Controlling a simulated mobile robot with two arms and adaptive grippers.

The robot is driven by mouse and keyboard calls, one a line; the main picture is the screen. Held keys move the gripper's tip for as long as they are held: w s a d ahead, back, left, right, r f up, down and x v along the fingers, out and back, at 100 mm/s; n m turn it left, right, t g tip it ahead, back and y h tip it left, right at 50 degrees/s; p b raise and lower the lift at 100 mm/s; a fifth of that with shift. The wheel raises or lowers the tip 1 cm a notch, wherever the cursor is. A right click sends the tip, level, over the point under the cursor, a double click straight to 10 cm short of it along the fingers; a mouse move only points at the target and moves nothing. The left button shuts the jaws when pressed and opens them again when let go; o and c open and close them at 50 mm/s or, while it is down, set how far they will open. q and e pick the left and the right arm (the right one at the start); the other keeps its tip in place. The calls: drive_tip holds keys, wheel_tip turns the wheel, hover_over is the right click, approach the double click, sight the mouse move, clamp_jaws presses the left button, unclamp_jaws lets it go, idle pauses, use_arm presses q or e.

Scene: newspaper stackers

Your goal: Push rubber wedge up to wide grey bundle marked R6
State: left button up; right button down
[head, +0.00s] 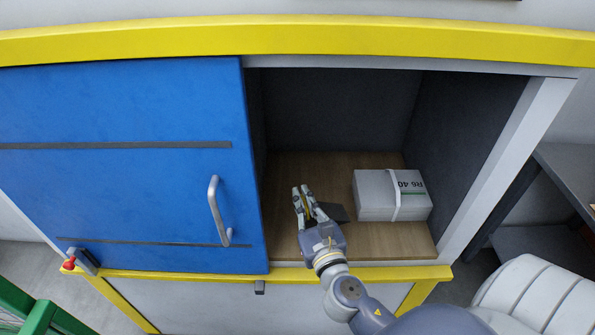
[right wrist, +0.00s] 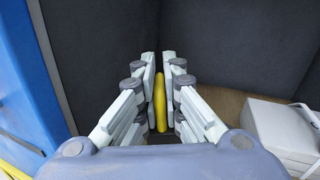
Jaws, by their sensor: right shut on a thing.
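The wide grey bundle (head: 376,196) has a white strap and the mark R6 40, and lies on the wooden floor inside the open cabinet, on the right. Its pale corner also shows at the right of the right wrist view (right wrist: 285,130). A flat dark piece (head: 337,212), which looks like the rubber wedge, lies left of the bundle with a gap between. My right gripper (head: 304,200) is just left of the dark piece, its fingers shut on a narrow yellow thing (right wrist: 160,102). I cannot tell whether the yellow thing and dark piece are joined. My left gripper is out of view.
A blue door (head: 120,170) with a metal handle (head: 214,210) covers the cabinet's left half. Dark side and back walls bound the opening, with a yellow front edge (head: 360,273) below. Bare wooden floor (head: 330,170) lies behind the gripper. A dark shelf (head: 570,170) stands outside, right.

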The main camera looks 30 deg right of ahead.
drive_tip(key=w+d+f+m+h+b, duration=0.1)
drive_tip(key=w+d+f+b, duration=0.1)
drive_tip(key=w+d+f, duration=0.1)
drive_tip(key=w+d+f+m+g+h+b, duration=0.1)
drive_tip(key=w+d+f+m+h+b, duration=0.1)
drive_tip(key=w, duration=0.4)
drive_tip(key=w+d+f+m+g+h+b, duration=0.1)
drive_tip(key=w+d+f+h+b, duration=0.1)
drive_tip(key=w+d+f, duration=0.2)
drive_tip(key=shift+w+d+f+m, duration=0.1)
drive_tip(key=shift+w+d+m, duration=0.15)
drive_tip(key=shift+d+m, duration=0.15)
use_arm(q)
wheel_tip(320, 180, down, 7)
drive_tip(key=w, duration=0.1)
use_arm(e)
drive_tip(key=shift+f, duration=0.15)
use_arm(q)
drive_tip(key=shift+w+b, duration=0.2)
drive_tip(key=shift+b, duration=0.1)
use_arm(e)
drive_tip(key=shift+f, duration=0.1)
